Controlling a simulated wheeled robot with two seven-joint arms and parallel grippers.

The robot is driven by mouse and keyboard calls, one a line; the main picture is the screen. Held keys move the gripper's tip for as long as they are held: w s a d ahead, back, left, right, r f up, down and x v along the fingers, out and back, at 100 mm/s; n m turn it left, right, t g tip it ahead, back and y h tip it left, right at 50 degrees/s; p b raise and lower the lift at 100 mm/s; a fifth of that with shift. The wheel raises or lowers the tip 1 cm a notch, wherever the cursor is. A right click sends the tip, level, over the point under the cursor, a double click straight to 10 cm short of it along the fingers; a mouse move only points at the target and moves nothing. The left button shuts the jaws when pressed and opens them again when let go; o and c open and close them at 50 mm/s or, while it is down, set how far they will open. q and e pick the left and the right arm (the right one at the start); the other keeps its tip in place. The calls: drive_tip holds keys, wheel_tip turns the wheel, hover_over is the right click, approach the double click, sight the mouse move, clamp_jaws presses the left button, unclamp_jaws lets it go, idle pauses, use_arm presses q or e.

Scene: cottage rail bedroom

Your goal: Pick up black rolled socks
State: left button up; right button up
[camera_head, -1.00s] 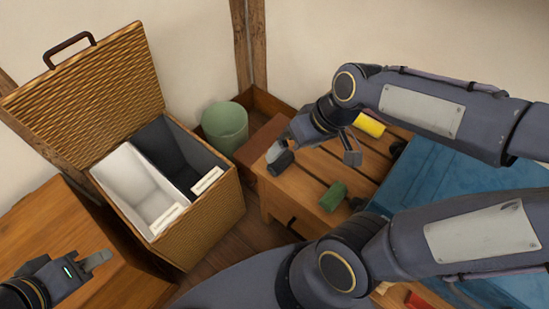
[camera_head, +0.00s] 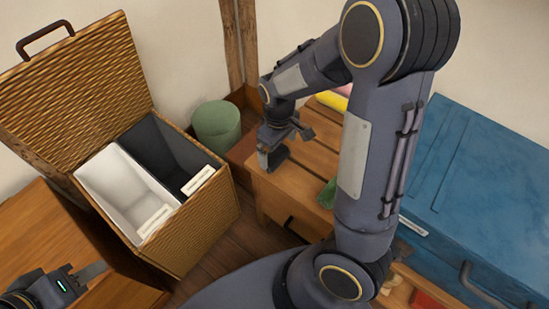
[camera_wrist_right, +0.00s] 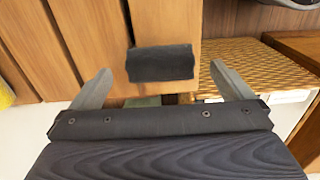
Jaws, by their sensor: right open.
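The black rolled socks (camera_wrist_right: 161,63) lie as a dark roll on the slatted wooden bench, near its end, in the right wrist view. My right gripper (camera_wrist_right: 161,78) is open, with one finger on each side of the socks' line and the roll between and slightly beyond the fingertips. I see no contact. In the head view my right gripper (camera_head: 285,147) is over the bench's left end, and it largely hides the socks there. My left gripper (camera_head: 92,272) is low at the left, over a wooden surface; its opening is not clear.
An open wicker hamper (camera_head: 205,225) with white and dark compartments stands left of the bench (camera_head: 300,190). A green bin (camera_head: 217,127) is behind. A green roll (camera_head: 327,195), partly behind my arm, and a yellow roll (camera_head: 332,101) lie on the bench. A blue chest (camera_head: 480,190) is right.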

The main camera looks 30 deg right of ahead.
sight(278, 154)
wheel_tip(278, 154, down, 5)
drive_tip(key=shift+r+b, duration=0.1)
drive_tip(key=shift+b, duration=1.1)
drive_tip(key=shift+c, duration=0.3)
drive_tip(key=c, duration=0.9)
